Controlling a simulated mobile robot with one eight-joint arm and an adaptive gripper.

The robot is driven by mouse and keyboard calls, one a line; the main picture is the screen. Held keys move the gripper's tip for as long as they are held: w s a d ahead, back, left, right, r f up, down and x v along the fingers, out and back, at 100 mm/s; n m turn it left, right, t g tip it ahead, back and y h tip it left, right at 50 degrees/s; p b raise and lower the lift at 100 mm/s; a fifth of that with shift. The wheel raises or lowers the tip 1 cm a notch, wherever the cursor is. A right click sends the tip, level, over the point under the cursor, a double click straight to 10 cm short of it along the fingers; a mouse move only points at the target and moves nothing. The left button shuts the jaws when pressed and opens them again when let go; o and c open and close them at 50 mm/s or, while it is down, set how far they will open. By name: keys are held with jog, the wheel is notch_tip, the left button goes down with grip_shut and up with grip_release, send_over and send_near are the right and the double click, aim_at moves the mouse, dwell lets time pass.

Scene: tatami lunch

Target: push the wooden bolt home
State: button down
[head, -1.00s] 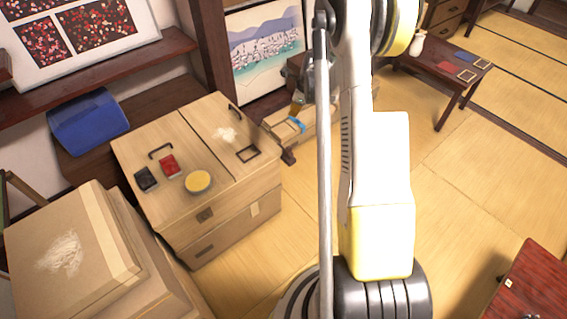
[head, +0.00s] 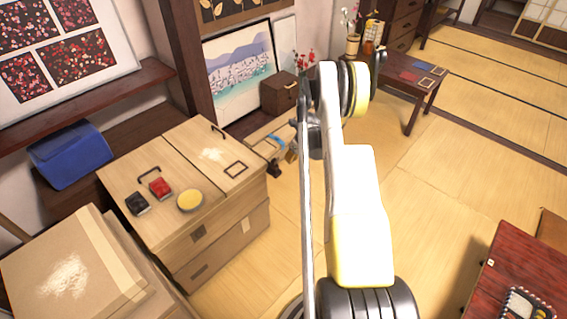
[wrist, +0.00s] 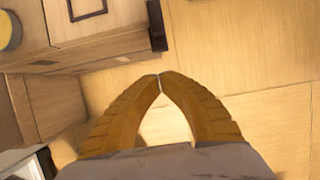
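A dark block (wrist: 157,27) sticks out beside the right end of the pale wooden chest (wrist: 112,22) in the wrist view. It also shows in the head view (head: 275,171). It may be the end of the wooden bolt, but I cannot tell how far in the bolt sits. My gripper (wrist: 160,76) has its brown ribbed fingers together at the tips, with nothing seen between them. The tips appear just below the dark block in the wrist view, apart from it in the picture. In the head view my gripper is small and partly hidden by my arm.
On the chest lid lie a yellow disc (head: 190,200), a red case (head: 160,188) and a black case (head: 137,203). Cardboard boxes (head: 70,275) stand at the left front. A low table (head: 425,90) stands at the back right. Open tatami (head: 430,190) lies right of my arm.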

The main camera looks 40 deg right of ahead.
aim_at(276, 168)
jog(key=shift+w+a+f+b, duration=0.1)
jog(key=shift+w+f+b, duration=0.8)
jog(key=shift+w+f, duration=0.45)
jog(key=shift+w+a+f+b, duration=0.15)
jog(key=shift+w+f+b, duration=0.9)
jog(key=shift+f, duration=0.5)
jog(key=shift+w+a+f+b, duration=0.1)
jog(key=shift+w+f+b, duration=0.7)
jog(key=shift+w+f, duration=0.6)
jog(key=shift+a, duration=0.1)
